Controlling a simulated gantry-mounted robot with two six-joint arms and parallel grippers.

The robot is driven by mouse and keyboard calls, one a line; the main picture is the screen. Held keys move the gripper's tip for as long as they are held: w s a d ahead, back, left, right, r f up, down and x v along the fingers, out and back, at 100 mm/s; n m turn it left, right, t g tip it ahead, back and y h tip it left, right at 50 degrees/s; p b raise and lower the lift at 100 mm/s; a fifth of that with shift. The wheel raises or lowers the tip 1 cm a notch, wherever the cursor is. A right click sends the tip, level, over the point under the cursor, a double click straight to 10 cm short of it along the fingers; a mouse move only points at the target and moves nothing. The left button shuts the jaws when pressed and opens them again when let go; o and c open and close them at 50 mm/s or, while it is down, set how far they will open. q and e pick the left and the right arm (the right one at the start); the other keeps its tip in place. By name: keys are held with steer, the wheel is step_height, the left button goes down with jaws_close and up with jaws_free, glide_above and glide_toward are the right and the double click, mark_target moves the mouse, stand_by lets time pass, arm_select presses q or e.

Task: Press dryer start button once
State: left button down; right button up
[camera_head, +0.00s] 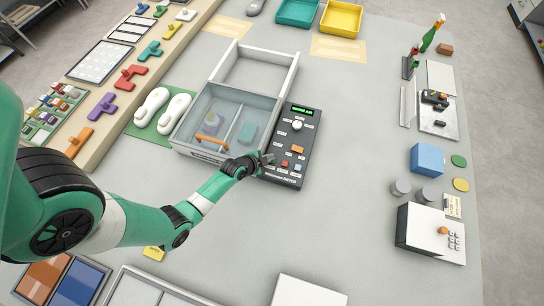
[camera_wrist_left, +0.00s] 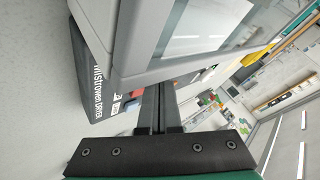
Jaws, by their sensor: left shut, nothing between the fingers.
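The dryer is a grey box with a clear lid (camera_head: 208,128) and a black control panel (camera_head: 306,134) on its right side. The panel has a green display (camera_head: 302,112), a white knob (camera_head: 297,125), an orange button (camera_head: 297,149) and a small red button (camera_head: 285,164). My left gripper (camera_head: 267,159) is shut and empty at the panel's lower left edge, close to the red button. In the left wrist view its fingers (camera_wrist_left: 160,108) point toward the panel (camera_wrist_left: 96,85), partly hidden by the box's grey corner. Whether they touch a button cannot be told. My right gripper is not in view.
A pair of white insoles (camera_head: 162,110) lies on a green mat left of the dryer. Teal (camera_head: 297,12) and yellow (camera_head: 341,18) trays stand at the back. A white box (camera_head: 430,235) and a blue block (camera_head: 427,159) stand right. The table between panel and blue block is clear.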

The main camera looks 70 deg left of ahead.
arm_select(q)
steer(key=shift+r, duration=0.55)
steer(key=shift+p, duration=0.35)
step_height(320, 180, up, 5)
steer(key=p, duration=0.4)
steer(key=shift+p, duration=0.3)
